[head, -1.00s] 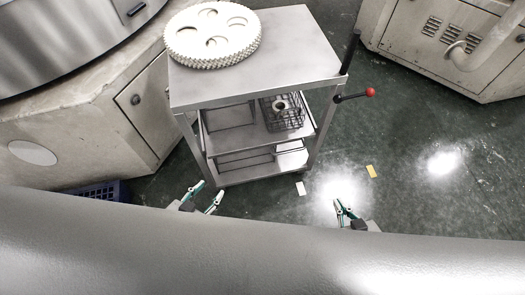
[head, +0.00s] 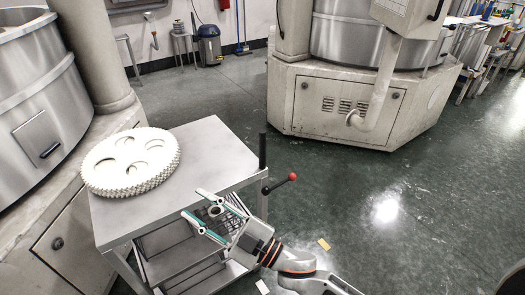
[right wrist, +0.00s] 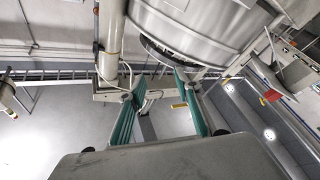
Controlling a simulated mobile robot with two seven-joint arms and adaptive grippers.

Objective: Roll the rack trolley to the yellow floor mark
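The rack trolley (head: 215,145) is a grey metal table with lower shelves, at the left in the head view. A pale toothed disc (head: 130,162) lies on its top. A dark wire basket is partly hidden behind my right gripper. A lever with a red ball (head: 292,177) sticks out at its right corner. A small yellow floor mark (head: 324,244) lies right of the trolley. My right gripper (head: 192,203) is open and empty, over the trolley's near side; contact cannot be told. Its spread fingers also show in the right wrist view (right wrist: 157,85). My left gripper is out of view.
A pale machine base (head: 345,100) stands behind, and another machine (head: 75,235) stands close left of the trolley. A white floor piece (head: 262,286) lies near the trolley's foot. The green floor (head: 430,190) at right is clear.

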